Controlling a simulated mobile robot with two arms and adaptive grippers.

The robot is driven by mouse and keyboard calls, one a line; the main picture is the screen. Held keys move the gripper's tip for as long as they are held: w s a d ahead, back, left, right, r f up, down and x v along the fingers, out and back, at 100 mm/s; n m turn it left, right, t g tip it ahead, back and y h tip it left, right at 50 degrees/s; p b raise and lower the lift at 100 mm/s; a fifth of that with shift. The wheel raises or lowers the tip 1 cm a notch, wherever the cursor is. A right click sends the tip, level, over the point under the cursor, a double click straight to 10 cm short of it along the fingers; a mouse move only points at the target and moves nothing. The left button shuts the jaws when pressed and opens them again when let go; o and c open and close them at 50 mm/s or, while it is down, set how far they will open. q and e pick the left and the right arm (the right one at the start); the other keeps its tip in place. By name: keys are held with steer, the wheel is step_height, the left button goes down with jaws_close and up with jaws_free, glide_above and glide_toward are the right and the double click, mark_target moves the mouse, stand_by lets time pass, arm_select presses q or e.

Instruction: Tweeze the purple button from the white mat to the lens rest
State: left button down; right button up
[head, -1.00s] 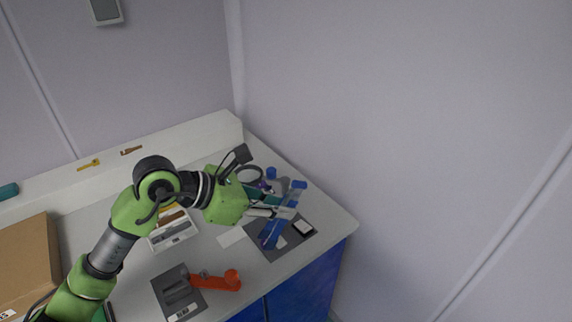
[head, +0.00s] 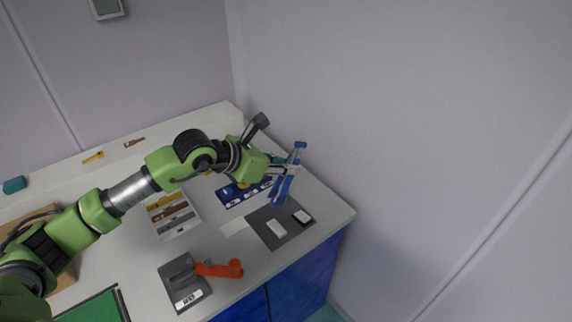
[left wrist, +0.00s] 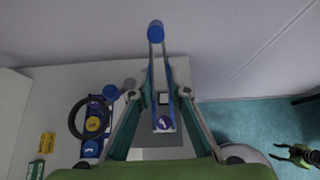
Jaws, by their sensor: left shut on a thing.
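My left gripper (head: 279,170) is shut on a pair of blue tweezers (head: 291,177), which also show in the left wrist view (left wrist: 156,58). The purple button (left wrist: 163,123) is at the tweezers' tips and appears pinched there; it is a small purple spot in the head view (head: 274,202). The tips are raised near the far edge of a dark mat (head: 265,232). A white mat piece (head: 277,229) on the dark mat looks bare. A black ring (left wrist: 78,119), perhaps the lens, stands by a blue labelled holder (left wrist: 91,149); which part is the lens rest is unclear.
A black-framed white square (head: 302,217) lies on the dark mat, with a white sheet (head: 234,227) at its left. A white tray (head: 177,234), a grey block (head: 184,287) and an orange handle (head: 220,269) are nearer. A wall borders the counter at right.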

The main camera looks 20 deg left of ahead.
arm_select(q)
step_height(320, 180, down, 9)
steer(key=b, duration=0.4)
stand_by(0.4)
steer(key=c, duration=2.3)
jaws_free()
steer(key=shift+c, duration=0.2)
step_height(320, 180, up, 10)
steer(key=p, duration=0.4)
steer(key=shift+p, duration=0.35)
